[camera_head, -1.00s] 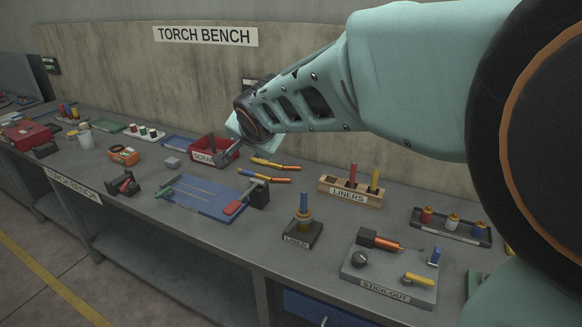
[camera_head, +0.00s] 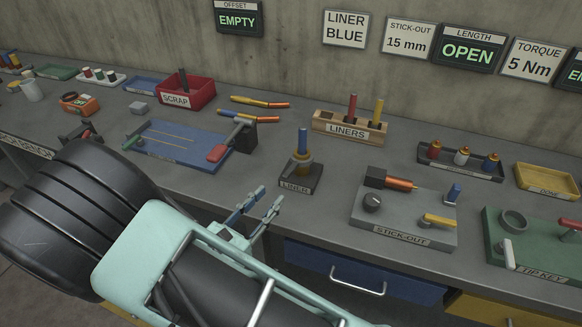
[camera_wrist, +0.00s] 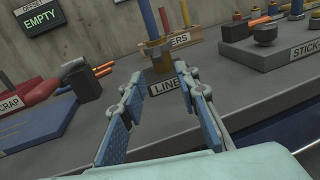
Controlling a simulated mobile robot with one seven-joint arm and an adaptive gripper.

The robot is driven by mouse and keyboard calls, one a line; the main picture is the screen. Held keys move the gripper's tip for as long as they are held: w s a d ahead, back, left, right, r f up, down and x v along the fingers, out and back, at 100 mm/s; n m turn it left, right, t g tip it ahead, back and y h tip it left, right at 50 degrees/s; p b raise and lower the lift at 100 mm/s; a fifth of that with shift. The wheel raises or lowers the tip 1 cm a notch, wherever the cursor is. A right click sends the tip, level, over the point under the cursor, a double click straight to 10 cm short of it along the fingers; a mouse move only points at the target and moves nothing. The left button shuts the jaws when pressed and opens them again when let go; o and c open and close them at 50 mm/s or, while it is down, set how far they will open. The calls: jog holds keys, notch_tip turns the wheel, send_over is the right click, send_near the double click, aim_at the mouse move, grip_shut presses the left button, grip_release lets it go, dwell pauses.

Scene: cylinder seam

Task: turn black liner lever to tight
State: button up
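The liner stand (camera_head: 301,180) has a black base labelled LINER and a brass collar (camera_head: 302,160). A blue rod (camera_head: 303,139) stands upright in the collar. I cannot make out a separate black lever on it. My gripper (camera_head: 271,196) is in front of the stand, near the bench's front edge, apart from it. Its two fingers are spread with nothing between them. In the wrist view, the brass collar (camera_wrist: 155,53) and blue rod (camera_wrist: 147,20) are straight ahead, beyond the gripper (camera_wrist: 157,77). The fingers partly hide the stand's label.
The stick-out block (camera_head: 405,218) is to the right, with the green tip key block (camera_head: 530,243) beyond. The liners rack (camera_head: 350,126) is behind. Wall signs include LINER BLUE (camera_head: 345,28). Bare bench surrounds the stand.

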aim_at(289, 170)
jog(key=shift+w, duration=0.15)
jog(key=shift+w+d+r, duration=0.1)
jog(key=shift+w+d, duration=0.05)
jog(key=shift+w, duration=0.15)
jog(key=p+x, duration=0.1)
jog(key=x, duration=0.8)
jog(key=shift+w+d, duration=0.1)
jog(key=shift+w, duration=0.25)
grip_shut()
